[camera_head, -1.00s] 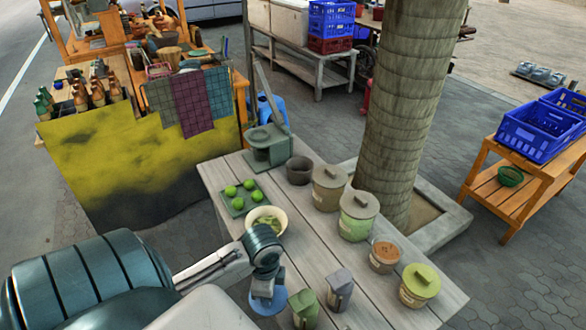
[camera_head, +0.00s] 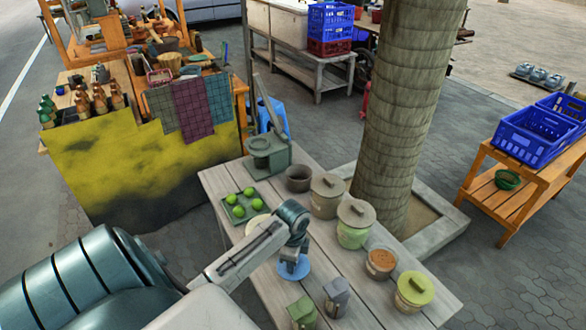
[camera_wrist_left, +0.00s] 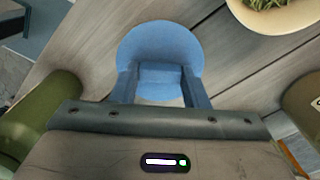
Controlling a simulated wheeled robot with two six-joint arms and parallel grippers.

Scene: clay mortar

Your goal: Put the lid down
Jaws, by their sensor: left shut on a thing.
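A round blue lid (camera_head: 291,272) is over the plank table (camera_head: 320,262), between the bowl and the small containers at the front. My left gripper (camera_head: 294,256) is shut on the lid's raised handle, with the disc flat below it. In the left wrist view the blue disc of the lid (camera_wrist_left: 160,40) shows beyond the fingers (camera_wrist_left: 160,88), which stand on both sides of the handle. I cannot tell the gap between lid and table. An open jar with orange-brown contents (camera_head: 380,262) stands to the right. My right gripper is not in view.
Lidded jars (camera_head: 326,197) (camera_head: 354,224) (camera_head: 414,291) line the table's right side. A green box (camera_head: 302,310) and a grey one (camera_head: 337,297) stand at the front. A bowl (camera_wrist_left: 280,12) is close to the lid. A tray with limes (camera_head: 240,207) and a press (camera_head: 268,152) stand farther back.

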